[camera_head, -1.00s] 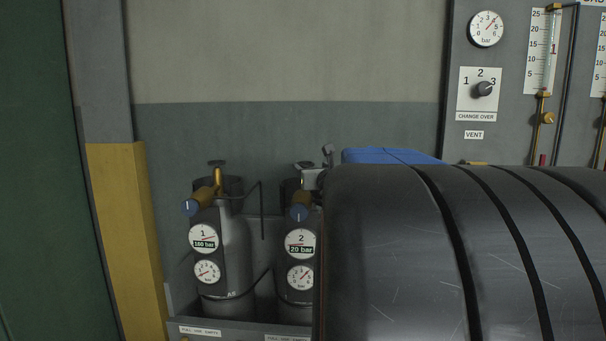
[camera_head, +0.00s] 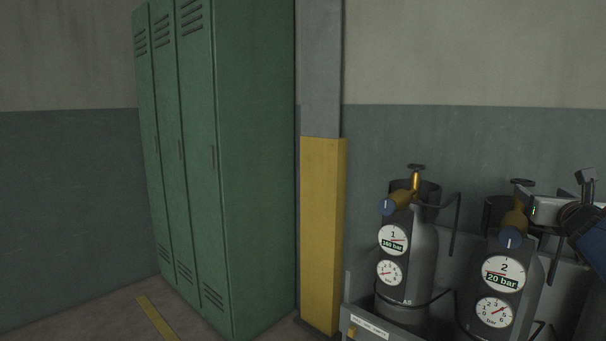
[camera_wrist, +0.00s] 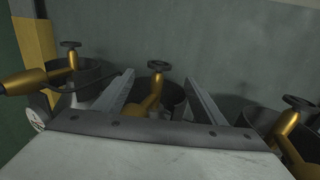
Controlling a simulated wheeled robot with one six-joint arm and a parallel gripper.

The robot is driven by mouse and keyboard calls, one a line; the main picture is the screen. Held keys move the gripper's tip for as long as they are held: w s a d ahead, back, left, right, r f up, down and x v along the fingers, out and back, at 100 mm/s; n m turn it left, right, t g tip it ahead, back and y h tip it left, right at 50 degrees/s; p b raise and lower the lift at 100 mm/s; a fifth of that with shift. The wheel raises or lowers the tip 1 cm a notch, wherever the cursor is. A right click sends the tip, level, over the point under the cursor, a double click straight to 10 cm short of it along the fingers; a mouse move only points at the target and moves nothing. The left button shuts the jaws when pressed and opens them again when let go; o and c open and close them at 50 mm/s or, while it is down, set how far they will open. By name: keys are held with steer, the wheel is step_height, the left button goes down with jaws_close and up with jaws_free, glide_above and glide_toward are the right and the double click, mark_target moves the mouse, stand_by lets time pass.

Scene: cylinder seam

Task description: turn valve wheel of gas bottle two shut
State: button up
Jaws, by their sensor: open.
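Gas bottle two (camera_head: 490,270) is a dark grey cylinder at the right of the head view, with a "2" gauge reading 20 bar. Its dark valve wheel (camera_head: 522,182) sits on a brass valve, with a blue knob below. In the wrist view this valve wheel (camera_wrist: 158,66) stands upright on its brass stem between my fingers, beyond their tips in the picture. My gripper (camera_wrist: 158,78) is open and empty, with one finger on each side. In the head view my gripper (camera_head: 545,208) is just right of the brass valve. I cannot tell whether it touches.
Gas bottle one (camera_head: 410,265) stands to the left, its gauge reading 160 bar. Another brass valve (camera_wrist: 290,128) is close at the right of the wrist view. A yellow-based post (camera_head: 322,230) and green lockers (camera_head: 215,170) are further left. A wall is behind.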

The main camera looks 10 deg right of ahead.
mark_target(523, 183)
steer(key=shift+s+d+f+n+t+y, duration=0.6)
steer(key=shift+s+d+n+t+y, duration=0.45)
steer(key=shift+d+n+y, duration=2.2)
steer(key=shift+m+y, duration=0.55)
steer(key=shift+m, duration=0.2)
steer(key=w, duration=1.7)
steer(key=shift+w, duration=0.2)
steer(key=shift+c, duration=0.3)
steer(key=c, duration=1)
